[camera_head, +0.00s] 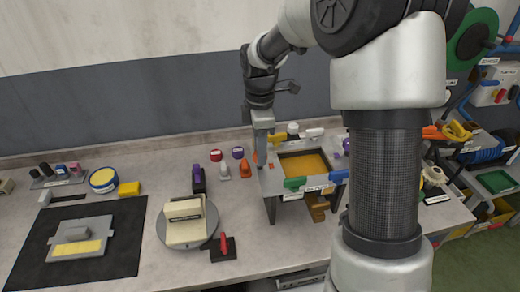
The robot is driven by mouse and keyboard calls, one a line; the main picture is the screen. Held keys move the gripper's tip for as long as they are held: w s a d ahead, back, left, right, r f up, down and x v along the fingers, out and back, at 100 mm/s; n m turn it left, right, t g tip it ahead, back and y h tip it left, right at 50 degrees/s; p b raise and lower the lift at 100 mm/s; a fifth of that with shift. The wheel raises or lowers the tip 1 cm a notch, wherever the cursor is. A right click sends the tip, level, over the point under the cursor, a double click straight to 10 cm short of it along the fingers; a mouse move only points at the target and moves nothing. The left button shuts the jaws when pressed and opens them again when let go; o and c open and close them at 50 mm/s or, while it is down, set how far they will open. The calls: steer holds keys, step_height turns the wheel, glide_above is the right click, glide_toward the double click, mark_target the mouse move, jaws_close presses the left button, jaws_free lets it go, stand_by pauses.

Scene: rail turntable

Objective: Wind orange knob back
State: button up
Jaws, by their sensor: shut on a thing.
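My gripper (262,163) points straight down at the left edge of a grey raised frame (270,182) with a yellow inside. It is shut on what looks like the orange knob (255,157), of which only a small orange patch shows beside the fingers. The fingers hide the rest, so I cannot tell how far the knob is turned. Other coloured knobs sit around the frame: a green one (294,183) and a blue one (338,176) at the front, a yellow one (278,137) and a white one (314,132) at the back.
A separate orange piece (245,169) stands on the table just left of the gripper, with a white one (224,171) and a purple one (198,180) beyond. A round turntable (207,237) bears a cream block. My arm covers the right side of the table.

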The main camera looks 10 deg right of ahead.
steer(key=o, duration=1)
steer(key=shift+o, duration=0.2)
step_height(320, 180, up, 18)
steer(key=shift+f, duration=0.25)
